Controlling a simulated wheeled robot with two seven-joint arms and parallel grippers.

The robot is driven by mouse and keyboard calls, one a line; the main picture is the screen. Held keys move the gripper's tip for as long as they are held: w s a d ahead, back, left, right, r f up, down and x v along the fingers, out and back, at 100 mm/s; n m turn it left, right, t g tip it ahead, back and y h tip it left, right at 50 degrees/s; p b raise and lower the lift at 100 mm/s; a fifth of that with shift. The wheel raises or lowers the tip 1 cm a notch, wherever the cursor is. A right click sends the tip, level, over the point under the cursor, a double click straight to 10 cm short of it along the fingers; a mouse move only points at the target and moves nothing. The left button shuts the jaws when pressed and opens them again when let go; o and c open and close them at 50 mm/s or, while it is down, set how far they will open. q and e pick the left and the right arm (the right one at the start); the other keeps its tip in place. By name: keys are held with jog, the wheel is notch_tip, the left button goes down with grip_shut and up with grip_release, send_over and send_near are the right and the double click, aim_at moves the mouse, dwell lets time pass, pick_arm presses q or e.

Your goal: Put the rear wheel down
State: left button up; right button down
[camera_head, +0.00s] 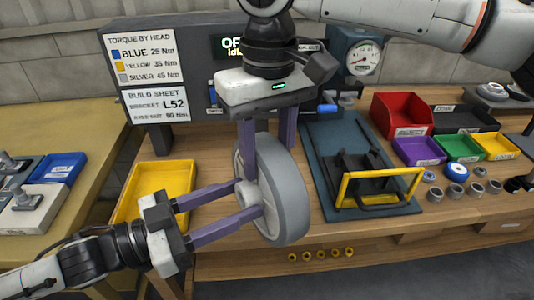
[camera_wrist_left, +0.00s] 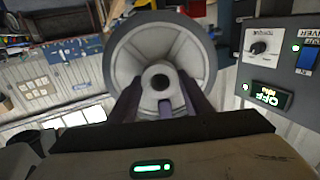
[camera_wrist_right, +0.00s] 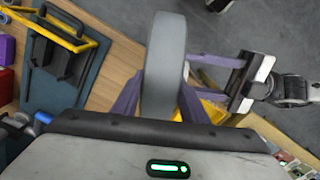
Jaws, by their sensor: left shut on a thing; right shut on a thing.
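The rear wheel (camera_head: 283,190) is a large grey wheel with a light hub, upright above the bench's front part. My right gripper (camera_head: 266,165) comes from above and is shut on the wheel's upper rim. My left gripper (camera_head: 250,202) comes from the left and is shut at the wheel's hub. In the left wrist view the fingers (camera_wrist_left: 161,105) flank the hub of the wheel (camera_wrist_left: 160,50). In the right wrist view the fingers (camera_wrist_right: 160,100) lie on both sides of the tyre (camera_wrist_right: 165,60). I cannot tell whether the wheel's bottom touches the bench.
A yellow tray (camera_head: 165,180) lies left of the wheel. A blue-grey mat (camera_head: 325,150) with a black and yellow fixture (camera_head: 375,185) is to the right. Coloured bins (camera_head: 402,112) and small rollers (camera_head: 456,190) stand further right. A sign panel (camera_head: 145,65) stands behind.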

pick_arm(q)
jog(key=o, duration=1.3)
jog(key=shift+d+r, duration=0.1)
jog(key=shift+r, duration=0.15)
pick_arm(e)
jog(key=shift+a+r, duration=0.15)
pick_arm(q)
jog(key=shift+o, duration=0.9)
jog(key=shift+f, duration=0.15)
